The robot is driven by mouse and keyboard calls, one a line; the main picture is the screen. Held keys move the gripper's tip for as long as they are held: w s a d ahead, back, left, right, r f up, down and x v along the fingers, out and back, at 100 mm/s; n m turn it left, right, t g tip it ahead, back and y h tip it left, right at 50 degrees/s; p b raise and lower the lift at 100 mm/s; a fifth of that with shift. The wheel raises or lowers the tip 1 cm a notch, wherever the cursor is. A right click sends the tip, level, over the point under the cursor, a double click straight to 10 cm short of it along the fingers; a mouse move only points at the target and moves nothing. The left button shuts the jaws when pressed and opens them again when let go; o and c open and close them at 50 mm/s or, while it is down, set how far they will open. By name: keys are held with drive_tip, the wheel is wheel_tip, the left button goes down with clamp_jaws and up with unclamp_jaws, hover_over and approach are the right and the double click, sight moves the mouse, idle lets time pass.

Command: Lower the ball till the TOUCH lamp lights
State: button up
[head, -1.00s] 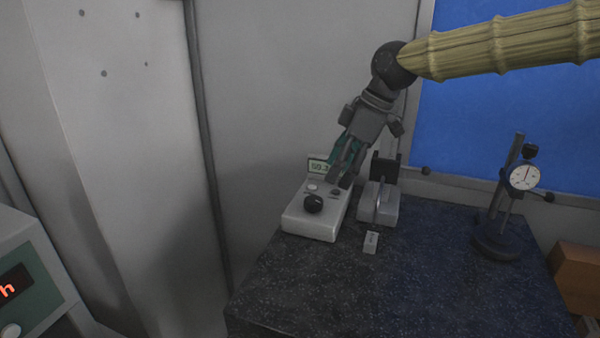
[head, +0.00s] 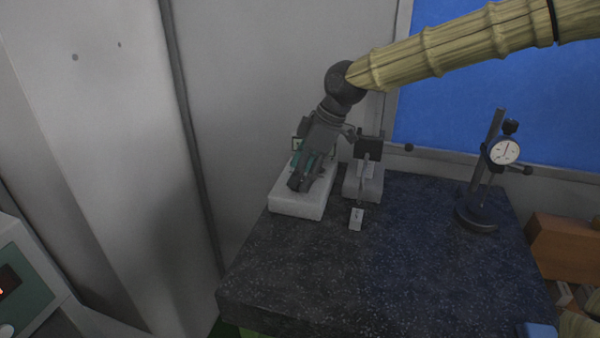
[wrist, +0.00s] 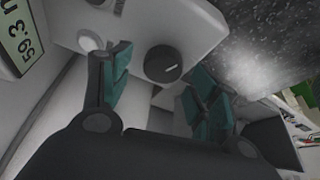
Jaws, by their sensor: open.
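A pale control box (head: 298,204) sits at the back left of the dark speckled slab. My gripper (head: 303,180) is over it, tilted down, and hides most of its top. In the wrist view the green-padded fingers are apart, with the box's black knob (wrist: 163,64) showing between them. I cannot tell whether either finger touches the knob. I cannot make out the ball or a TOUCH label, nor tell whether a lamp is lit.
Right of the box is a small stand with a black head (head: 368,148) and a pale base (head: 372,186). A small tag (head: 356,219) lies before it. A dial gauge on a stand (head: 504,151) stands at right. The slab's front (head: 390,275) is clear.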

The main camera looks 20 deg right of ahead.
drive_tip(key=shift+w+a+f, duration=0.25)
drive_tip(key=shift+w+f, duration=0.7)
drive_tip(key=shift+w, duration=0.15)
drive_tip(key=shift+s+r, duration=0.1)
drive_tip(key=shift+s, duration=0.25)
drive_tip(key=s, duration=0.1)
drive_tip(key=s+r, duration=0.1)
drive_tip(key=s, duration=0.1)
drive_tip(key=shift+d+r, duration=0.15)
drive_tip(key=shift+w+f, duration=0.6)
drive_tip(key=shift+w, duration=0.3)
drive_tip(key=c, duration=0.5)
drive_tip(key=shift+w+a, duration=0.2)
drive_tip(key=shift+w, duration=0.05)
drive_tip(key=c, duration=0.4)
drive_tip(key=shift+s+r, duration=0.15)
drive_tip(key=shift+s, duration=0.1)
drive_tip(key=shift+c, duration=0.6)
